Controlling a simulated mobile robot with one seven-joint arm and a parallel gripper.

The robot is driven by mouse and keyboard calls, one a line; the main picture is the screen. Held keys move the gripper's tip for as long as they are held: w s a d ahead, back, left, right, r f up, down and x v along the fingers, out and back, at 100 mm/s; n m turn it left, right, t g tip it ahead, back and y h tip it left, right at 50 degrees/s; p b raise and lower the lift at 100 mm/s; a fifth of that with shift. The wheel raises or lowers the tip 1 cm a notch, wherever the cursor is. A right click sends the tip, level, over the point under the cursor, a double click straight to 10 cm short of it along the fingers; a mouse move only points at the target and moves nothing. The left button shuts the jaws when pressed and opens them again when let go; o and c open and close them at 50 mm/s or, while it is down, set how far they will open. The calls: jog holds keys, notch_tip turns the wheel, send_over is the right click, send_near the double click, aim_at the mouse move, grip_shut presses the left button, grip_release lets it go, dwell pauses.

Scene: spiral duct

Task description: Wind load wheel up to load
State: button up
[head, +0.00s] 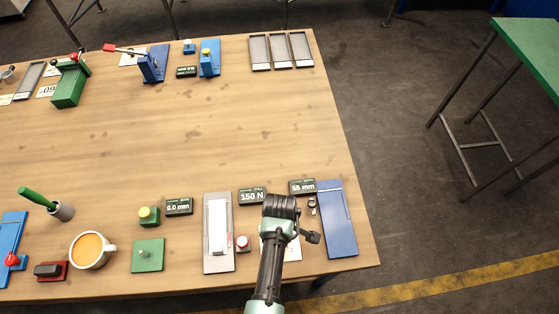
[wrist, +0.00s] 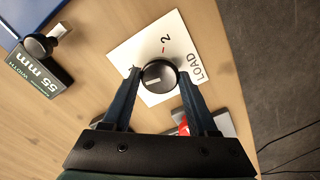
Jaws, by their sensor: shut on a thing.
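The load wheel (wrist: 159,76) is a round dark knob with a pale line on its top. It stands on a white card (wrist: 185,45) printed "LOAD" and "-2" in the wrist view. My gripper (wrist: 158,82) has one finger on each side of the wheel and is shut on it. In the head view my arm hides the wheel, and only part of the card (head: 293,249) shows. A display (head: 252,196) to the left of my arm reads 150 N.
A 55 mm display (head: 302,187) and a blue plate (head: 338,218) lie to the right. A red button (head: 242,242) and a grey tray with a white strip (head: 218,232) lie to the left. An orange-filled cup (head: 91,250) stands further left. The table's middle is clear.

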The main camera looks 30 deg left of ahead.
jog(key=m, duration=0.5)
jog(key=shift+m+p, duration=0.3)
jog(key=shift+p, duration=0.05)
jog(key=m, duration=0.9)
jog(key=shift+p, duration=0.35)
jog(key=m, duration=1.5)
jog(key=shift+p, duration=0.3)
jog(key=m, duration=0.5)
jog(key=shift+m, duration=0.4)
jog(key=m, duration=0.5)
